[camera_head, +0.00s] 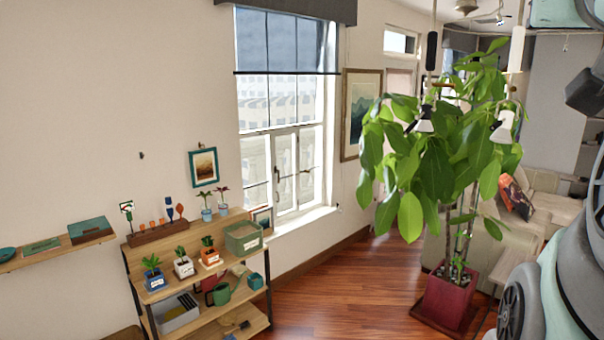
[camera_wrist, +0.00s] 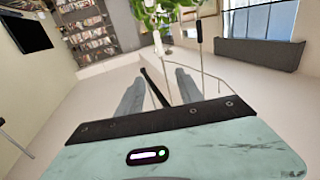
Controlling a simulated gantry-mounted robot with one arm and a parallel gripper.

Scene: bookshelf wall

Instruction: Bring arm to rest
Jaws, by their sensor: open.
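My gripper (camera_wrist: 158,88) shows in the wrist view, its two grey fingers apart with nothing between them. In the head view, grey and pale green parts of my arm (camera_head: 585,250) fill the right edge. The gripper's fingers cannot be made out there.
A tall leafy plant (camera_head: 440,160) in a red pot (camera_head: 450,298) stands near my arm. Thin hanging lamps (camera_head: 423,122) are close to its leaves. A wooden shelf unit (camera_head: 205,270) with potted plants stands by the window. Wooden floor (camera_head: 335,285) between them is clear.

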